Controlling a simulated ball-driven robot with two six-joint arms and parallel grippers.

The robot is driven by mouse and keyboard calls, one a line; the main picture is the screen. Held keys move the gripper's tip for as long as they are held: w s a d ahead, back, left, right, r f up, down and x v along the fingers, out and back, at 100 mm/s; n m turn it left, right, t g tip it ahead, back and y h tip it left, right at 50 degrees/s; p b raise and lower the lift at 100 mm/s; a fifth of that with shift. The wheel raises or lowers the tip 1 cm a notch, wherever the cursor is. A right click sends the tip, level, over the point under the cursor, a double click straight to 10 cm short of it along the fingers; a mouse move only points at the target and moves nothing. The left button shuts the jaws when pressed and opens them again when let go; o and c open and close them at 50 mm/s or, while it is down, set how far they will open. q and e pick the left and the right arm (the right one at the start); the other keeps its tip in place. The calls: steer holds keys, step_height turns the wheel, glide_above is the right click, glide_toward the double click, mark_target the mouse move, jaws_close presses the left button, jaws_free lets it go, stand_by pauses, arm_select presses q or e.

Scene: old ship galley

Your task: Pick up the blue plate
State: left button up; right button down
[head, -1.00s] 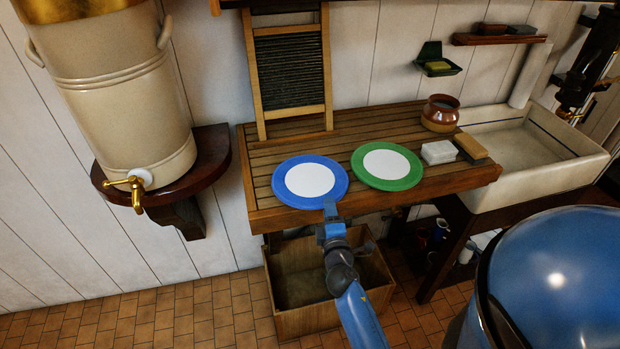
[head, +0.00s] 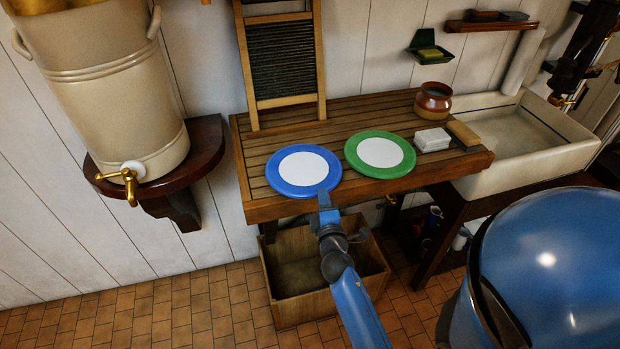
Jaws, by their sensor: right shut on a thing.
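The blue plate (head: 276,182) has a wide blue rim and a white centre. It lies by the front edge of the slatted wooden board, left of the green plate. My right gripper (head: 324,198) reaches up from below and is shut on the plate's near rim. Its fingertips are small in the head view, and I cannot tell whether the plate is lifted at all. My left gripper is not in view.
The green plate (head: 353,162) sits close by on the right. A washboard (head: 283,60) stands behind. The board (head: 380,109) also holds a brown pot (head: 433,101), white blocks (head: 432,139) and a brush (head: 463,135). A wooden crate (head: 299,309) stands below.

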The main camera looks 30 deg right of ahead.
steer(key=shift+r, duration=0.2)
step_height(320, 180, up, 20)
steer(key=p, duration=0.7)
steer(key=shift+f, duration=0.1)
stand_by(0.3)
steer(key=shift+f, duration=0.1)
stand_by(0.3)
